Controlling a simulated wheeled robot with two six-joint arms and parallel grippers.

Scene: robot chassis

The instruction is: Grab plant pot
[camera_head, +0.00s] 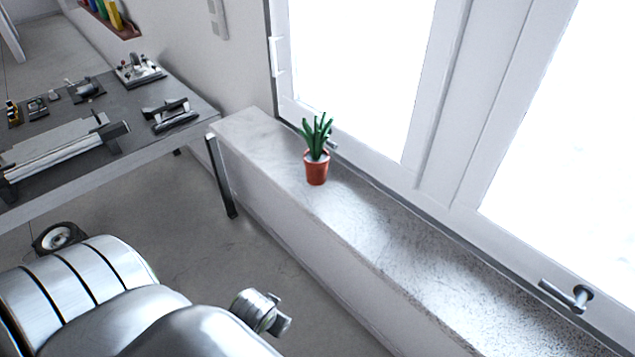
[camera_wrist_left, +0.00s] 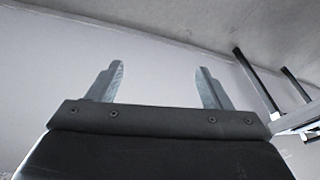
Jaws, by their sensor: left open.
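A small red-brown plant pot (camera_head: 317,172) with a green spiky plant (camera_head: 316,132) stands upright on the pale stone windowsill (camera_head: 405,247), close to the window. My left arm comes in at the lower left of the head view, well apart from the pot and nearer to me. Its fingers cannot be made out clearly there. In the left wrist view my left gripper (camera_wrist_left: 163,86) is open, with two separate grey fingers and nothing between them. The pot is not in the wrist view. My right gripper is in neither view.
A grey workbench (camera_head: 190,117) with tools stands at the upper left. The window frame (camera_head: 440,100) rises behind the sill, with a metal handle (camera_head: 569,296) at right. The sill around the pot is clear. Open floor (camera_head: 185,215) lies between bench and sill.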

